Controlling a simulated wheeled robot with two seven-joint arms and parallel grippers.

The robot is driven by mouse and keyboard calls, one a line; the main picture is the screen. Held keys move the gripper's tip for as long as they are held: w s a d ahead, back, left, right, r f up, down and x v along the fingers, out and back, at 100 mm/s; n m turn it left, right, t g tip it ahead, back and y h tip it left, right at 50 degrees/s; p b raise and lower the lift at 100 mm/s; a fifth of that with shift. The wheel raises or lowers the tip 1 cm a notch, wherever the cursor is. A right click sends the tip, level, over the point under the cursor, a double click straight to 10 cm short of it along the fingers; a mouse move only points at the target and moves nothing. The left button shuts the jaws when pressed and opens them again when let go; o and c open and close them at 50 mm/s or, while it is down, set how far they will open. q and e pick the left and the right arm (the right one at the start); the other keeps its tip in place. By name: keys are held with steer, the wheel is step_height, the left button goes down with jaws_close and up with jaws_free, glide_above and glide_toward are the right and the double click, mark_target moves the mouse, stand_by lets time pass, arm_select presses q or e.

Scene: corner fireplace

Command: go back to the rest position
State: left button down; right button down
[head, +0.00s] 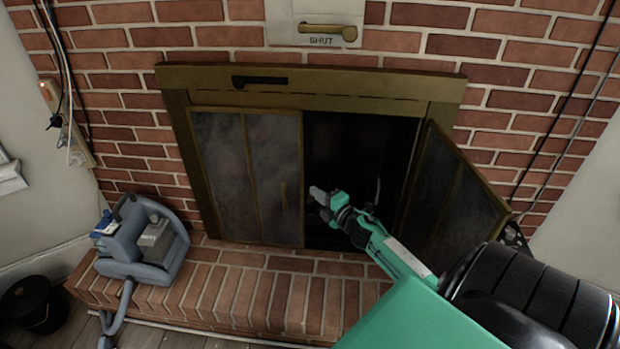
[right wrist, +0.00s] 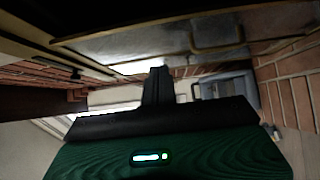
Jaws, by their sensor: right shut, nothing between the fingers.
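My right gripper (head: 318,194) is in front of the dark opening of the brass-framed fireplace (head: 315,76), near the inner edge of the left glass door. Its fingers are shut with nothing between them. In the right wrist view the shut fingers (right wrist: 157,84) stand up in the middle, with brass-edged dark panels above. The fireplace's left glass door (head: 247,177) is closed and its right glass door (head: 455,190) stands open, swung outward beside my right arm. My left gripper is in neither view.
A raised brick hearth (head: 235,300) runs below the fireplace. A grey-blue appliance (head: 144,245) with a hose sits on its left part. A black bucket (head: 33,303) stands on the floor at far left. A damper handle (head: 327,30) over a "SHUT" label is on the wall above.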

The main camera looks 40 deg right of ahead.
steer(key=shift+s+a+f, duration=0.1)
steer(key=shift+s, duration=1.7)
